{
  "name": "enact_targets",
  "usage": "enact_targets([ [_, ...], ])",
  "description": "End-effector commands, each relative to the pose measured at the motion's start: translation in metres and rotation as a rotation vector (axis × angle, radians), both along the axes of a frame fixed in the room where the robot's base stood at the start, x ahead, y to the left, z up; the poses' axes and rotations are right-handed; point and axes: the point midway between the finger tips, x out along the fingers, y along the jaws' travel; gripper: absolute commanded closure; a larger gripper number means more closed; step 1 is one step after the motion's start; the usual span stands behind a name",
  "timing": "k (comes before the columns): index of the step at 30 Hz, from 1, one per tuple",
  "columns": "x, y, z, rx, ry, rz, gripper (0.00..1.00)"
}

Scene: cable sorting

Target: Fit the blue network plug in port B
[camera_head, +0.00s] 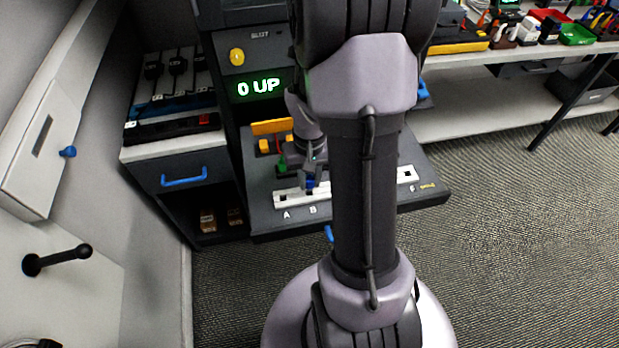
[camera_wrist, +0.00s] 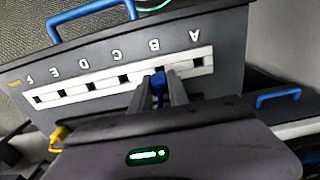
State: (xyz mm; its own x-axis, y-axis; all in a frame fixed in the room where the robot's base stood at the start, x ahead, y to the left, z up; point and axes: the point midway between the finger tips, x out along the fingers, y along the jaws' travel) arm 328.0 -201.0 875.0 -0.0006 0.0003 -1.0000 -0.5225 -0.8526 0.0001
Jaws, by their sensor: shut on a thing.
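The blue network plug (camera_head: 309,184) is between my gripper's fingers, and it also shows in the wrist view (camera_wrist: 158,83). My gripper (camera_wrist: 163,84) is shut on it. The white port strip (camera_wrist: 106,84) runs along the dark panel, with letters A to F. The plug's front end is at the strip in line with the letter B (camera_wrist: 154,45), between the openings by A and C. The fingers and plug cover port B, so I cannot tell how deep the plug sits. In the head view my gripper (camera_head: 311,175) is over the strip near B.
A yellow plug (camera_wrist: 60,135) lies at the panel's side. Green (camera_head: 282,163) and orange (camera_head: 264,146) pieces stand behind the strip. A blue handle (camera_wrist: 92,14) juts from the panel's front edge.

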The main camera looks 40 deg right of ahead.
Motion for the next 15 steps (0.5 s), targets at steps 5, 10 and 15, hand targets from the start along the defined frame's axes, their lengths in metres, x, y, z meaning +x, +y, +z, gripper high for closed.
enact_targets([
  [5, 0.0, 0.0, -0.0028, 0.0, 0.0, 0.0, 1.0],
  [10, 0.0001, -0.0001, -0.0064, 0.0, 0.0, 0.0, 1.0],
  [15, 0.0001, 0.0, -0.0097, 0.0, 0.0, 0.0, 1.0],
])
